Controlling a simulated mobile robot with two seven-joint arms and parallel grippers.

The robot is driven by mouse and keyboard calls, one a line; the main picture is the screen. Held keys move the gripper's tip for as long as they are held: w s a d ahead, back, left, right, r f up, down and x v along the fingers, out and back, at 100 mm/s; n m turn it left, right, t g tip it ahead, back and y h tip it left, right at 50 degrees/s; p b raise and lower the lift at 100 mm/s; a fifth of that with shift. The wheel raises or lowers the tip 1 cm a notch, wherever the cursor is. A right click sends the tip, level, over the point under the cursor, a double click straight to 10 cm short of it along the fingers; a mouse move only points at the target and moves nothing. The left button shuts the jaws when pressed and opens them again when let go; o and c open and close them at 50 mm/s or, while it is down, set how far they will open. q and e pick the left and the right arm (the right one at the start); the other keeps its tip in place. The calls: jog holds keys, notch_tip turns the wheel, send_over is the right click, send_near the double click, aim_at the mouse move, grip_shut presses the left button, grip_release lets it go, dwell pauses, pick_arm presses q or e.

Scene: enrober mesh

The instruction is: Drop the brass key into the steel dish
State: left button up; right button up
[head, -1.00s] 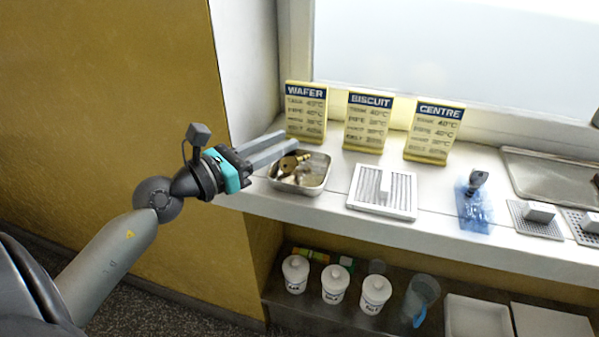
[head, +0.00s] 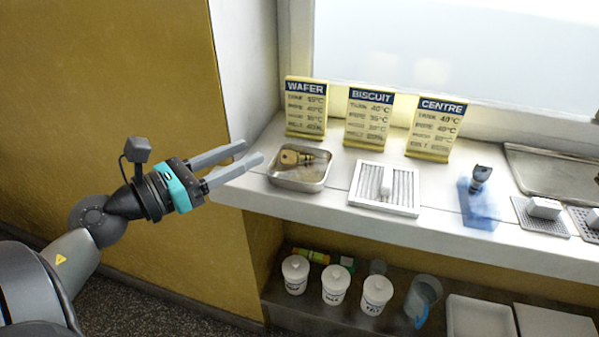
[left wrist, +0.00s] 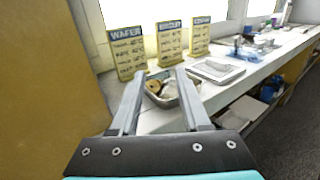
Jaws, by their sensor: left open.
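The brass key (head: 292,158) lies inside the steel dish (head: 300,183), toward its left side, with other small brownish things that I cannot make out. The dish stands on the white sill in front of the WAFER sign. My left gripper (head: 244,156) is open and empty, to the left of the dish and apart from it. In the left wrist view the dish (left wrist: 172,102) shows beyond and between my two fingers (left wrist: 160,78). My right gripper is not in view.
Three yellow signs (head: 368,120) stand along the window. A white framed mesh (head: 384,188) lies right of the dish, then a blue translucent block (head: 478,205) with a dark item. White lidded jars (head: 335,285) stand on the shelf below. A yellow wall (head: 110,90) is at left.

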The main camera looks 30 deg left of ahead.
pick_arm(q)
jog(key=v, duration=0.7)
jog(key=shift+s, duration=0.3)
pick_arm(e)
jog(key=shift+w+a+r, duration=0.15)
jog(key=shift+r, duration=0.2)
pick_arm(q)
jog(key=shift+a, duration=0.1)
